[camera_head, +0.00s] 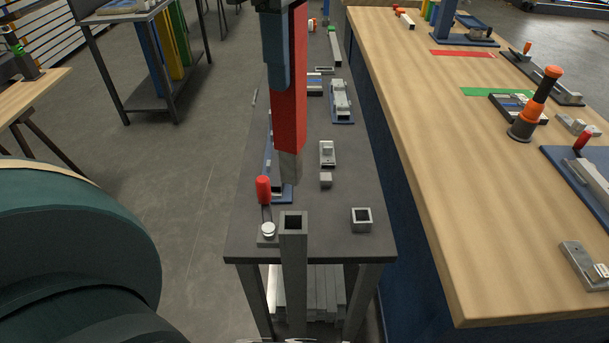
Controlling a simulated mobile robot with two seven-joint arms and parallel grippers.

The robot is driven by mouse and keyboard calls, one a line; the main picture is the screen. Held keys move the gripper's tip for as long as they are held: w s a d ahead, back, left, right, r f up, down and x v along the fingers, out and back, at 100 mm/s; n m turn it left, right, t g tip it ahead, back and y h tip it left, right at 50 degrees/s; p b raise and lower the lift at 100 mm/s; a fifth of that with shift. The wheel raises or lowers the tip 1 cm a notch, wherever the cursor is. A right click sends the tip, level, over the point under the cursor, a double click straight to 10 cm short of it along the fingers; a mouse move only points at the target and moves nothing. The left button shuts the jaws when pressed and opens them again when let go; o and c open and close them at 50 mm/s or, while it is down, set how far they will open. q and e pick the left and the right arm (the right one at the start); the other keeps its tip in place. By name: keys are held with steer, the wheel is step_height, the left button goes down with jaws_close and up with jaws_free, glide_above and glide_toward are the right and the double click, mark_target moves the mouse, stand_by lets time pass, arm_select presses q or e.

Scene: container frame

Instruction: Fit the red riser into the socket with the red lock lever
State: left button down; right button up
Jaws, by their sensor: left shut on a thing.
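The red riser (291,110) hangs roughly upright over the dark narrow table, with a bare grey lower end (291,166). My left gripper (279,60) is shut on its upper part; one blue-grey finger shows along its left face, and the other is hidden. A grey upright square tube socket (293,226) with an open top stands at the table's front edge. A red lock lever (264,190) stands up beside it on the left. The riser's lower end appears above and behind the socket's mouth in the picture, apart from it. My right gripper is not in view.
A short square tube (361,219) stands right of the socket. Small grey blocks and blue-based fixtures (341,102) sit farther back on the dark table (345,200). A wooden workbench (450,200) with tools is at the right. My teal arm fills the lower left.

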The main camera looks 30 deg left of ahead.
mark_target(289, 127)
arm_select(q)
steer(key=f, duration=0.4)
steer(key=shift+s+f, duration=0.2)
steer(key=shift+f, duration=0.1)
steer(key=shift+w+f, duration=0.1)
steer(key=shift+f, duration=2.05)
steer(key=shift+f, duration=0.25)
steer(key=c, duration=1.1)
jaws_free()
steer(key=shift+r, duration=0.15)
steer(key=shift+r+p, duration=0.25)
steer(key=shift+p, duration=0.05)
step_height(289, 127, up, 12)
steer(key=shift+f, duration=0.15)
